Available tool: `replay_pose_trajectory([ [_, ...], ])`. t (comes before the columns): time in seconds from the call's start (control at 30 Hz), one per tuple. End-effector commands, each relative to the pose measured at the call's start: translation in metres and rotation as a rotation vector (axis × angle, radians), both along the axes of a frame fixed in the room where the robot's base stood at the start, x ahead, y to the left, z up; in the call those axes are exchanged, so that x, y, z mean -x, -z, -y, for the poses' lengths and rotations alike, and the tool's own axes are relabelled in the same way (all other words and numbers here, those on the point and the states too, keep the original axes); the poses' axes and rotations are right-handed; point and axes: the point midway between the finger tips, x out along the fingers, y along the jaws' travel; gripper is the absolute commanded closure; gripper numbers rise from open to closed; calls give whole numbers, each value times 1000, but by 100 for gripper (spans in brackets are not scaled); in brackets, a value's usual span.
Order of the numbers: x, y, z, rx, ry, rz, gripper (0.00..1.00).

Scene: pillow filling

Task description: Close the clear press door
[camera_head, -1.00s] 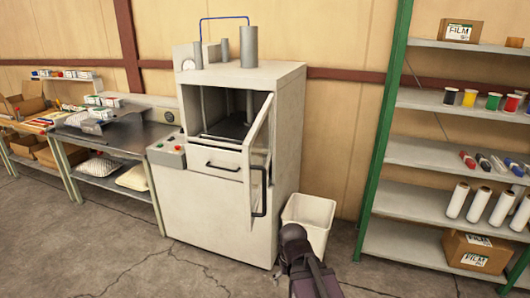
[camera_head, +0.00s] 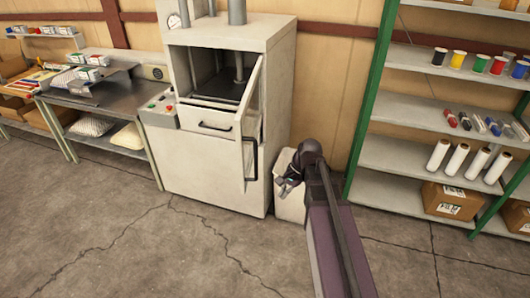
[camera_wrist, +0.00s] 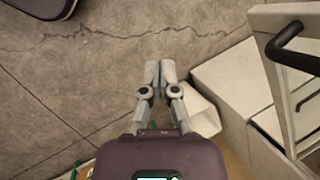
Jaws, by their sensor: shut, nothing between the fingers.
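The press (camera_head: 220,110) is a tall off-white cabinet. Its framed door (camera_head: 254,125) hangs open on the right side of the chamber, swung out toward me, with a black handle (camera_head: 250,158) low on it. In the wrist view the door frame (camera_wrist: 278,85) and its black handle (camera_wrist: 292,48) show at the upper right. My gripper (camera_head: 282,185) is in front of the white bin, right of the door and apart from it. In the wrist view my gripper's fingers (camera_wrist: 160,72) are together and empty, pointing over the floor.
A white bin (camera_head: 290,208) stands right of the press, partly behind my arm. A green-posted shelf (camera_head: 410,160) with spools and film rolls is at the right. A steel table (camera_head: 95,100) is at the left. The floor (camera_head: 150,250) in front is clear.

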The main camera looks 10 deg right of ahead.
Motion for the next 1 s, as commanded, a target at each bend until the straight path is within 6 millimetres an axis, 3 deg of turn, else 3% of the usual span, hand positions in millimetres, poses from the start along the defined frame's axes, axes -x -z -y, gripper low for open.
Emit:
replay_pose_trajectory([
  [0.03,-10,-21,6,-29,58,-20,100],
  [0.5,-59,-123,49,-304,560,-271,100],
  [0.7,-68,-142,59,-364,657,-337,100],
  [1.0,-68,-143,61,-375,675,-351,100],
])
